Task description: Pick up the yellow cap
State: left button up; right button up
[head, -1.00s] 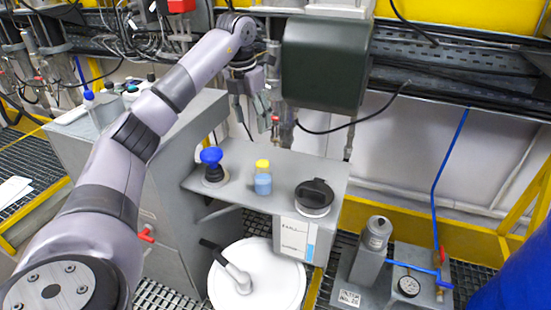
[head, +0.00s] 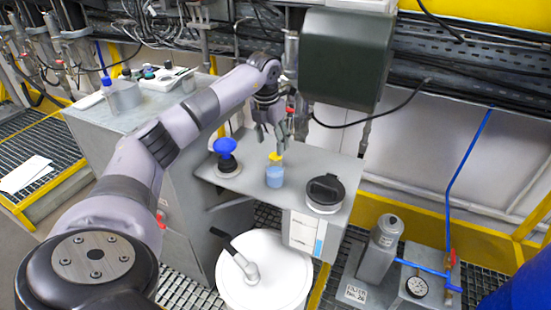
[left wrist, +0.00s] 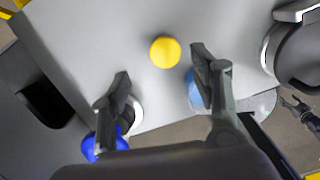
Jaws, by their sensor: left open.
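The yellow cap (head: 275,157) shows in the head view right at the top of a small bottle of blue liquid (head: 275,177) on the grey shelf. In the left wrist view the round cap (left wrist: 165,52) shows apart from a blue shape (left wrist: 193,88), partly hidden by a finger. I cannot tell whether it sits on the bottle or behind it. My left gripper (head: 271,146) is open and empty, just above the cap. In the wrist view its fingers (left wrist: 162,70) are on either side of the cap, apart from it.
A blue knob on a black base (head: 227,150) stands left of the bottle. A black-lidded container (head: 324,192) stands to its right. A dark green box (head: 346,60) hangs close to the right of my left wrist. A white drum (head: 265,275) is below the shelf (head: 250,182).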

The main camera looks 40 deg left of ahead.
aim_at(275, 155)
pick_arm(q)
jog(key=f, duration=0.2)
jog(key=f+p, duration=0.1)
jog(key=f, duration=0.1)
jog(key=shift+w+d+f, duration=0.1)
jog(key=shift+w+d, duration=0.25)
jog(key=shift+w, duration=0.05)
jog(key=shift+w+f, duration=0.1)
jog(key=shift+f, duration=0.4)
jog(key=shift+c, duration=0.6)
jog(key=c, duration=0.8)
